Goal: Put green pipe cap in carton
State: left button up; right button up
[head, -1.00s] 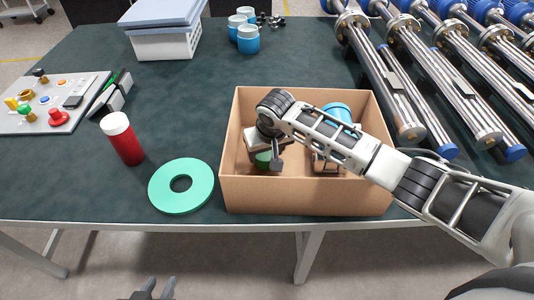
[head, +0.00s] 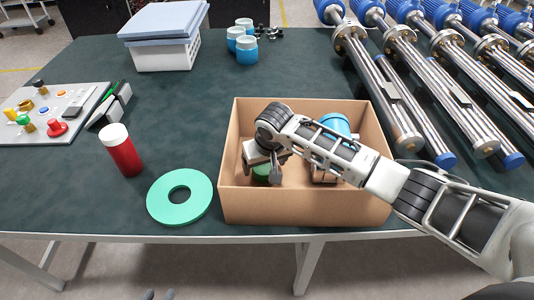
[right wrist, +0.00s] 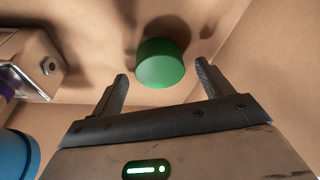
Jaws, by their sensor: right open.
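The green pipe cap (head: 262,173) is inside the open cardboard carton (head: 300,208), in its left part. It is partly hidden by my right gripper (head: 270,176) in the head view. In the right wrist view the cap (right wrist: 160,64) lies near the carton floor between and just beyond the spread fingertips of my right gripper (right wrist: 162,74), with a gap on both sides. My right gripper is open and reaches down into the carton. My left gripper (head: 159,295) barely shows at the bottom edge, its two tips apart.
A blue-capped metal part (head: 335,125) is also in the carton, to the right. A green ring (head: 160,208) and a red jar with a white lid (head: 122,152) stand left of the carton. Steel tubes (head: 400,110) lie at right. A control panel (head: 50,115) is at far left.

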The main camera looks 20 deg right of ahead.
jog(key=p+v, duration=0.1)
jog(key=v, duration=1)
jog(key=shift+r, duration=0.2)
jog(key=shift+s, duration=0.1)
